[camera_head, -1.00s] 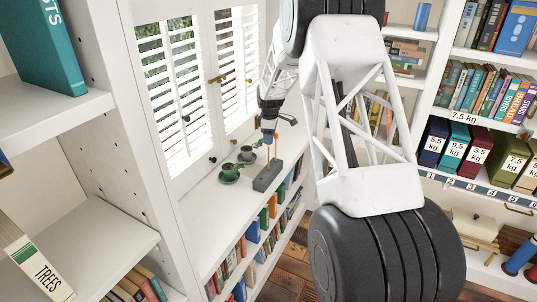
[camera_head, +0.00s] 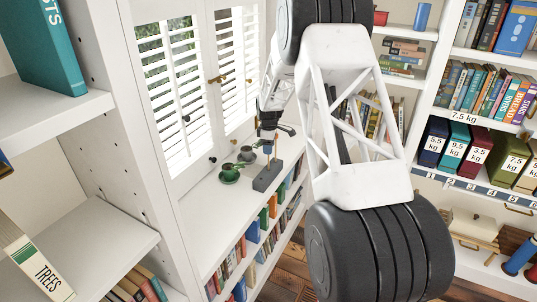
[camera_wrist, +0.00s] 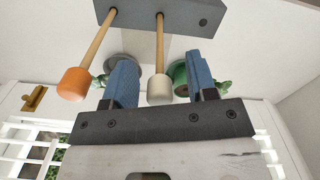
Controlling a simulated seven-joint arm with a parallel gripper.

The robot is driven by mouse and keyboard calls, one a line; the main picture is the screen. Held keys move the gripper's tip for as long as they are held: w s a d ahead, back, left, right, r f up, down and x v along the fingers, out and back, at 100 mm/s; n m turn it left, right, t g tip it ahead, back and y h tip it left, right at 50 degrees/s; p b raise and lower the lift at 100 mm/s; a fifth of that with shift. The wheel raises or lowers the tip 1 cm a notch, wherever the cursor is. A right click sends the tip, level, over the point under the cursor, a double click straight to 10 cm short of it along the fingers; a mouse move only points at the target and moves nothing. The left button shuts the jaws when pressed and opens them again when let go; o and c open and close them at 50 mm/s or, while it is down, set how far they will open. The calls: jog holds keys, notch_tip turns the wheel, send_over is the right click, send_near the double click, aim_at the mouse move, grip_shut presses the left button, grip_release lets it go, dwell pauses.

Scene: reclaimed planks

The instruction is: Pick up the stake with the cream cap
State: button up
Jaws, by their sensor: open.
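The stake with the cream cap (camera_wrist: 159,88) stands in a dark grey block (camera_wrist: 185,12) on the white window shelf. Its cap lies between the two blue fingers of my gripper (camera_wrist: 161,82) in the wrist view, with a gap on each side. A second stake with an orange cap (camera_wrist: 74,83) stands in the same block, outside the fingers to the left. The head view shows the block (camera_head: 266,179) on the shelf and my gripper (camera_head: 277,138) above it. The fingers are open, and the caps are hard to make out there.
Shuttered windows (camera_head: 170,95) rise behind. Books fill the shelves below (camera_head: 252,233). The shelf front to the left of the block is clear.

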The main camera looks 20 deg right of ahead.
grip_shut()
jog(key=shift+r, duration=0.1)
jog(key=shift+r, duration=5)
jog(key=shift+r, duration=2.9)
jog(key=shift+a, duration=0.1)
